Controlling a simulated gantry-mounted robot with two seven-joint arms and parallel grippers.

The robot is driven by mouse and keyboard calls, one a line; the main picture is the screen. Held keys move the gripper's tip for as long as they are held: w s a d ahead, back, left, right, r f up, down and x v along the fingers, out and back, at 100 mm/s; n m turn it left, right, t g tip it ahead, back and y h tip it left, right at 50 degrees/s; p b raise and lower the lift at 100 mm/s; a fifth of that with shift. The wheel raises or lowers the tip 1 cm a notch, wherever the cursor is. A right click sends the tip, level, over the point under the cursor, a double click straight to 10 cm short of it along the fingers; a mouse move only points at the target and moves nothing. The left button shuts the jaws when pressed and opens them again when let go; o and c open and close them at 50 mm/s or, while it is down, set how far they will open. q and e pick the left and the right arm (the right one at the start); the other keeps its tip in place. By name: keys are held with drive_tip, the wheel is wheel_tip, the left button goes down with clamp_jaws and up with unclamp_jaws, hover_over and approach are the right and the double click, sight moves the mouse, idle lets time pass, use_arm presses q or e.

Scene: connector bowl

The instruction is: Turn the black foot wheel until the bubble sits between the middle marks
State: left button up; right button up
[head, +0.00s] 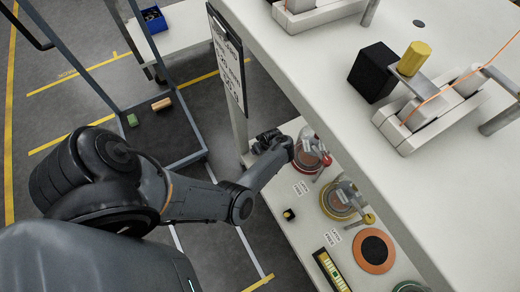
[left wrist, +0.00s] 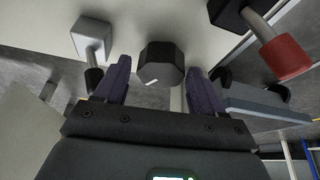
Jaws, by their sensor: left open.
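The black foot wheel (left wrist: 162,62) shows in the left wrist view as a faceted black knob with a short white mark. My left gripper (left wrist: 158,68) is open, with one purple finger on each side of the wheel; I see no clear contact. In the head view my left gripper (head: 270,141) is at the left edge of the white bench, partly hidden by its own wrist. A level with a yellow-green vial (head: 332,268) lies on the lower shelf; its bubble is too small to place. My right gripper is not in view.
The lower shelf (head: 300,248) holds a red-based device (head: 309,160), a yellow-based device (head: 340,200) and an orange disc (head: 374,250). The upper bench top (head: 310,60) overhangs it. In the left wrist view a red-ended knob (left wrist: 287,57) is close to the right.

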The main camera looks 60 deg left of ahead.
use_arm(q)
drive_tip(key=shift+s+a+f, duration=0.2)
drive_tip(key=shift+f, duration=0.45)
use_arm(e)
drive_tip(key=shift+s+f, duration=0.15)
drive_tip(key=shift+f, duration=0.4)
use_arm(q)
drive_tip(key=shift+w, duration=0.15)
drive_tip(key=shift+r, duration=0.1)
drive_tip(key=shift+c, duration=0.9)
drive_tip(key=c, duration=0.6)
drive_tip(key=shift+r+m+p, duration=0.15)
drive_tip(key=shift+m+p, duration=0.25)
drive_tip(key=shift+p, duration=0.25)
drive_tip(key=shift+s+t, duration=0.2)
drive_tip(key=shift+t, duration=0.1)
drive_tip(key=shift+w+m+p, duration=0.1)
drive_tip(key=shift+m+p, duration=0.2)
drive_tip(key=shift+f, duration=0.2)
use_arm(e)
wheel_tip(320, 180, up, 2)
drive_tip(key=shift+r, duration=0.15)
